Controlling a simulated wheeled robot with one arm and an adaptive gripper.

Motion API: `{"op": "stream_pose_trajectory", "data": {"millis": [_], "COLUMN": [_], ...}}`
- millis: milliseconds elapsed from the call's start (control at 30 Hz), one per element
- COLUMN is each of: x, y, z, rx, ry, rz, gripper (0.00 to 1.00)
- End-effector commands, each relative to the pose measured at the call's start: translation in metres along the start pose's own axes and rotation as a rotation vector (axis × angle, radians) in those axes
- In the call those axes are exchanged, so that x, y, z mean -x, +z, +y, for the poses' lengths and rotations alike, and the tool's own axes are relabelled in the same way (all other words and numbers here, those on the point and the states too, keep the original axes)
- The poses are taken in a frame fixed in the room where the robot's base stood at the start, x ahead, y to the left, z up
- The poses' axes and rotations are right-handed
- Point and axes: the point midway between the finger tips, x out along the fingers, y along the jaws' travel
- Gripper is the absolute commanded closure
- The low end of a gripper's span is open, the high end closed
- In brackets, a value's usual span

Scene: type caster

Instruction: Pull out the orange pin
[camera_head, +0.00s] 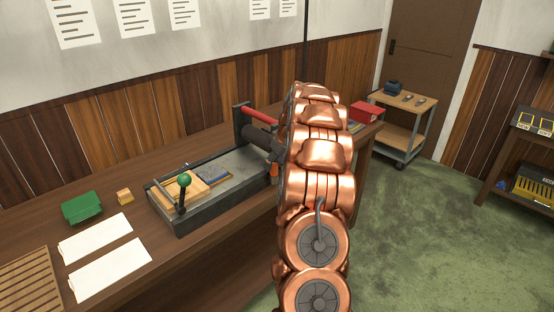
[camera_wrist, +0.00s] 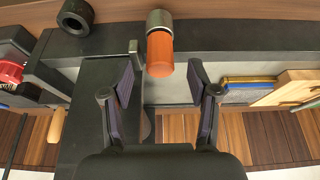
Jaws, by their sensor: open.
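The orange pin (camera_wrist: 160,54) shows in the wrist view as a short orange cylinder with a grey metal end, at the side of the dark type caster (camera_wrist: 220,38). My gripper (camera_wrist: 160,76) is open, with one finger on each side of the picture's middle. The pin's orange end lies between and slightly beyond the fingertips, and I see no contact. In the head view a small orange part of the pin (camera_head: 274,170) shows beside the caster (camera_head: 205,212), right at the edge of my copper arm. My arm hides the gripper there.
The caster has a green-knobbed lever (camera_head: 184,180) and a red bar (camera_head: 260,115). A green box (camera_head: 82,207), a small yellow block (camera_head: 125,197) and white sheets (camera_head: 110,270) lie on the wooden bench (camera_head: 150,285).

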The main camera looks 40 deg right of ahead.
Motion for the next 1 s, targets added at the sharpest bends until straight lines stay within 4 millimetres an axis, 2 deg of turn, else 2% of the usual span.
{"op": "stream_pose_trajectory", "data": {"millis": [67, 600, 633, 667, 933, 1000], "x": [-0.0001, -0.0001, -0.0001, -0.0001, 0.0000, -0.0001], "y": [0.0001, 0.0003, 0.0003, 0.0003, 0.0003, 0.0003], "z": [0.0000, -0.0001, -0.0001, -0.0001, 0.0000, -0.0001], "rx": [0.000, -0.001, -0.001, -0.001, -0.001, -0.001], "ry": [0.000, -0.001, -0.001, -0.001, -0.001, -0.001], "rz": [0.000, -0.001, -0.001, -0.001, -0.001, -0.001], "gripper": [0.45, 1.00, 1.00, 0.71, 0.99, 1.00]}}
